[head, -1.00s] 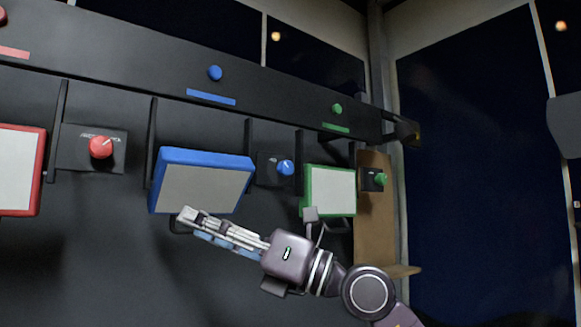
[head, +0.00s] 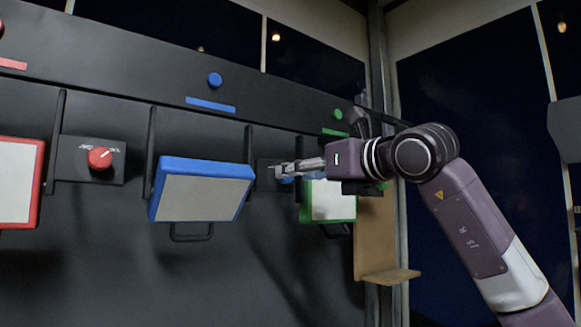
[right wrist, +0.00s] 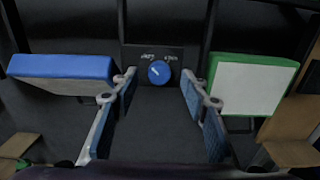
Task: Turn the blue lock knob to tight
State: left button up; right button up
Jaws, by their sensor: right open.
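The blue lock knob (right wrist: 159,72) is round, with a white mark that appears to point up and left in the right wrist view. It sits on a dark plate (right wrist: 135,55) with two small labels above it, too small to read surely. My right gripper (right wrist: 157,86) is open, one blue-padded finger on each side of the knob in that view. I cannot tell whether the fingers touch it. In the head view the right gripper (head: 284,172) reaches in from the right and largely hides the knob. My left gripper is not in view.
A blue-framed panel (head: 200,190) lies left of the knob and a green-framed panel (head: 333,202) right of it, both close to the gripper. Dark vertical dividers (head: 248,148) stand between them. A red knob (head: 100,158) is further left. A wooden shelf (head: 388,276) juts out at right.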

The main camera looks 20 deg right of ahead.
jog(key=shift+p+x, duration=0.5)
jog(key=shift+x, duration=1.05)
jog(key=shift+c, duration=0.5)
grip_shut()
